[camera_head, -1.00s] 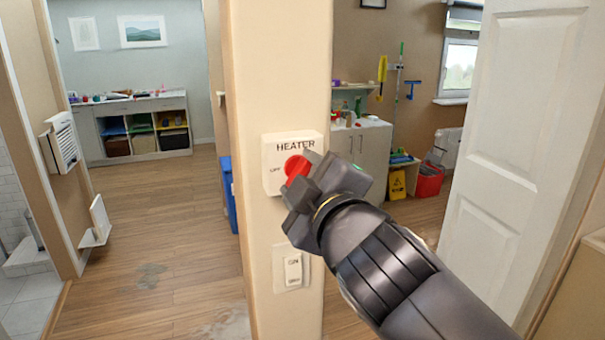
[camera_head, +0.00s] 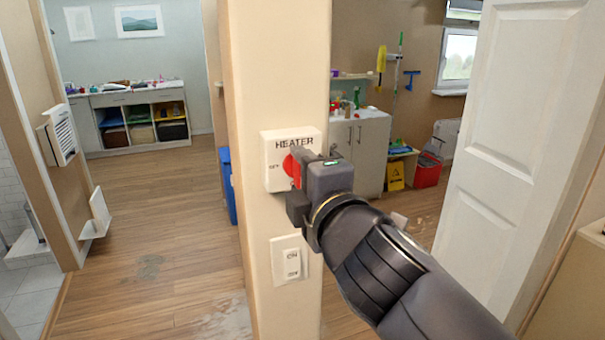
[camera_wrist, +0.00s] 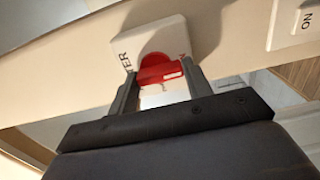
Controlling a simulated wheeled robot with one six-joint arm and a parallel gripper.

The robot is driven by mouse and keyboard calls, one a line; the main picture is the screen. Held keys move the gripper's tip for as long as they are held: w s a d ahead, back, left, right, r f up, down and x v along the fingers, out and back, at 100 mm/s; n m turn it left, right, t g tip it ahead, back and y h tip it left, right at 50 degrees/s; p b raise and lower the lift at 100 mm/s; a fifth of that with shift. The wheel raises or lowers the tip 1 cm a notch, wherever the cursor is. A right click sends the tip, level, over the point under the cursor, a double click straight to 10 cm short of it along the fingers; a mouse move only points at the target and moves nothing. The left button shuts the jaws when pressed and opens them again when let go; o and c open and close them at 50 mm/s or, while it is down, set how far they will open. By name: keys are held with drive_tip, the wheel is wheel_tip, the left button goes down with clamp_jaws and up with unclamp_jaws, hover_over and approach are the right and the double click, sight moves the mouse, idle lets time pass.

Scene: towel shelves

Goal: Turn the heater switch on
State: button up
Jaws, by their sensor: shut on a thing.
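The heater switch is a white box (camera_head: 277,181) labelled HEATER, fixed on a beige post, with a red knob (camera_head: 289,165) on its front. In the wrist view the red knob (camera_wrist: 158,72) sits between the two fingers of my gripper (camera_wrist: 160,80), one on each side. The OFF mark shows left of the knob; the ON mark is hidden in the head view.
A wall light switch (camera_head: 290,260) is on the same post below the heater box. A white door (camera_head: 500,140) stands at the right. A blue bin (camera_head: 227,185) is behind the post. Open wooden floor (camera_head: 160,220) lies to the left.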

idle(0.4)
drive_tip(key=o, duration=1)
